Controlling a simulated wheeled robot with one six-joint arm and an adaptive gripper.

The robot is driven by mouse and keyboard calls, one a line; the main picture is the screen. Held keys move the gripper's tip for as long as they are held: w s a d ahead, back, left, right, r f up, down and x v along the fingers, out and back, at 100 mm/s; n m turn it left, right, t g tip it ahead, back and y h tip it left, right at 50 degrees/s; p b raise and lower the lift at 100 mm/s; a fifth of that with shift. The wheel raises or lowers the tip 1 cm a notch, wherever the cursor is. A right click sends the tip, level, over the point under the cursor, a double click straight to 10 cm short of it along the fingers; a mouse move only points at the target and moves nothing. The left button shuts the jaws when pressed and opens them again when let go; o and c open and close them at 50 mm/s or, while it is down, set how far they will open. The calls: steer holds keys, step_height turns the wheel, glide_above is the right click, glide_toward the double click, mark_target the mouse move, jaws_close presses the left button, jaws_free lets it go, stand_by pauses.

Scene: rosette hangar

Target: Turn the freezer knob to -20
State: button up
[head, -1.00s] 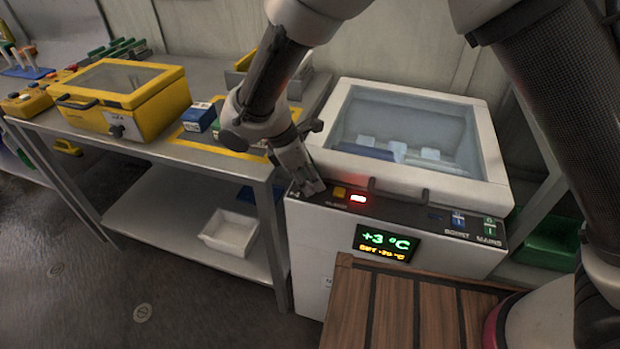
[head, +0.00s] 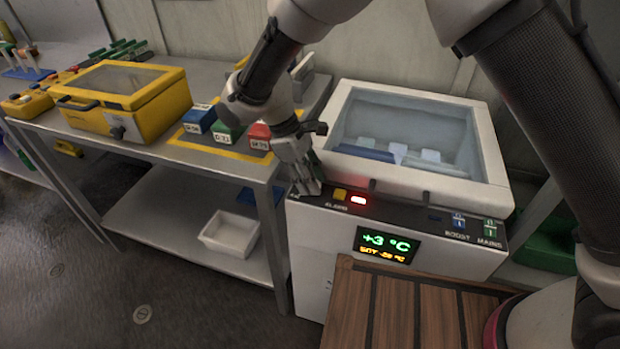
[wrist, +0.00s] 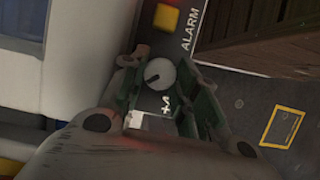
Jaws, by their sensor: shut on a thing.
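The white chest freezer (head: 315,255) stands at the centre right in the head view, with a glass lid and a dark control strip along its front top edge. Its display (head: 386,245) reads +3 °C in green, with a smaller orange set line that looks like -20 °C. My gripper (head: 308,190) is at the left end of the strip and hides the knob in the head view. In the wrist view the round grey knob (wrist: 160,74) with a dark pointer line sits between the fingers of my gripper (wrist: 163,88), which are shut on it.
A yellow alarm button (head: 339,194) and a lit red lamp (head: 359,200) sit just right of my gripper. Boost and mains switches (head: 489,229) are at the strip's right end. A wooden slatted crate (head: 400,310) stands close in front. A metal bench (head: 225,166) with small boxes adjoins on the left.

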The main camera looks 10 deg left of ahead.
stand_by(0.3)
steer(key=o, duration=1)
